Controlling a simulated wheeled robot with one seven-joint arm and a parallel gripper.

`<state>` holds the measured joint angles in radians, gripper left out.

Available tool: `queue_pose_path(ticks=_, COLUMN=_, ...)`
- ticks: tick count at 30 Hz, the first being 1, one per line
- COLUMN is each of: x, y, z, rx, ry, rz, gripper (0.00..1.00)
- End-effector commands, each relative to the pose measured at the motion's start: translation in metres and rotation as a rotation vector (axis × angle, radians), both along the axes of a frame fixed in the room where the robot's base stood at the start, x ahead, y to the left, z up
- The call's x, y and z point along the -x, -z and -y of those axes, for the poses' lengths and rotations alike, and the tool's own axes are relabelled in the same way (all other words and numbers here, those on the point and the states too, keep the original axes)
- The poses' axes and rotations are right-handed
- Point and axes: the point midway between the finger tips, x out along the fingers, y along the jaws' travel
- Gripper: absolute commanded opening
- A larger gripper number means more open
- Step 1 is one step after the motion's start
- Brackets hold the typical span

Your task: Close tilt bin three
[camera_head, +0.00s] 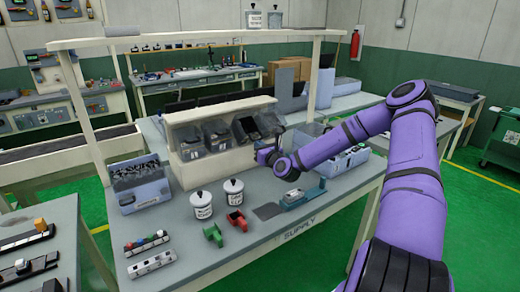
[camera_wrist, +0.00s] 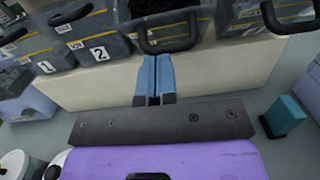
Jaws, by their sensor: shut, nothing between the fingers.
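The pale tilt-bin cabinet (camera_head: 226,162) stands on the supply bench with a row of dark grey bins. In the wrist view, the bins marked 1 (camera_wrist: 25,55) and 2 (camera_wrist: 92,35) are at left. Right of bin 2 is the bin taken as bin three (camera_wrist: 195,12), its number hidden; its black handle sits just beyond my fingertips. In the head view, bin three (camera_head: 244,129) seems tilted outward. My gripper (camera_wrist: 154,62) is shut and empty, its blue fingers close together before that handle; I cannot tell whether they touch. My gripper shows at the cabinet's front right (camera_head: 264,156).
Another bin (camera_wrist: 290,12) with a black handle adjoins at right. A teal-topped block (camera_wrist: 285,115) stands on the bench to the right. White lidded jars (camera_head: 202,205), red and green scoops and a blue crate (camera_head: 140,185) are left of my arm. An upper shelf (camera_head: 200,37) spans the bench.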

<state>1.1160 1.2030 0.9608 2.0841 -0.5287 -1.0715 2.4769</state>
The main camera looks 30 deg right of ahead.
Motion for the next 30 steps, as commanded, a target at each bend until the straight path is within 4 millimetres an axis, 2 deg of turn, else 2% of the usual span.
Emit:
queue_pose_path(ticks=23, x=-0.004, y=-0.011, z=0.000, rx=0.003, ry=0.000, rz=-0.102, gripper=0.00)
queue_pose_path(ticks=30, x=-0.009, y=-0.020, z=0.000, rx=0.007, ry=0.000, rz=-0.181, gripper=0.00)
